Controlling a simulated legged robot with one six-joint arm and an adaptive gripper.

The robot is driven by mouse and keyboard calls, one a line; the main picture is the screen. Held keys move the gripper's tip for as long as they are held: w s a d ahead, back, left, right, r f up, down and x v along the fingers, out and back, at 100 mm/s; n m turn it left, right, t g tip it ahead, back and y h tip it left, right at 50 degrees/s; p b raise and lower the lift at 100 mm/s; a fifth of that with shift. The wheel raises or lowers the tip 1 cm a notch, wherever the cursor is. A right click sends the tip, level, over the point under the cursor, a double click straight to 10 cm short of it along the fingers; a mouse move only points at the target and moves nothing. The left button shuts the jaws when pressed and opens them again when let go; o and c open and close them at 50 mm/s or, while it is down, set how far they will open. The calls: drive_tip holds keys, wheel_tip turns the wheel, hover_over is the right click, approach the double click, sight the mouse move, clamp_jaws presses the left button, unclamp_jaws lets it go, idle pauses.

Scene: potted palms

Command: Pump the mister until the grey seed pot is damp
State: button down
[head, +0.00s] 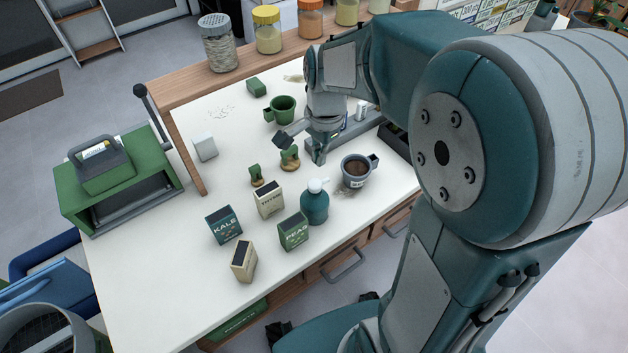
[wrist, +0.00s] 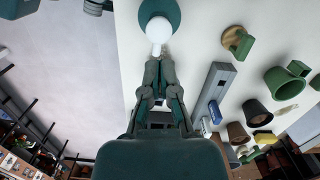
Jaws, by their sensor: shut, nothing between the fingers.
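The mister is a teal bottle (head: 315,207) with a white pump head (head: 317,186), upright near the front edge of the white table. In the wrist view, its white head (wrist: 158,29) is just past my fingertips. The grey seed pot (head: 354,182) stands to its upper right in the head view, with brown soil inside and a dark handle-like part at its right. I cannot pick it out in the wrist view. My gripper (head: 321,160) is shut and empty, pointing down behind the mister and left of the pot. Its fingers (wrist: 160,62) are together; whether they touch the head is unclear.
Seed packets marked KALE (head: 223,225) and PEAS (head: 293,231) and two cream packets stand left of the mister. The table's front left is clear.

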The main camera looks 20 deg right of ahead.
sight(316, 181)
drive_tip(key=shift+s+a+f, duration=0.1)
drive_tip(key=shift+f, duration=1.2)
drive_tip(key=shift+a+f, duration=0.1)
drive_tip(key=shift+f, duration=1.2)
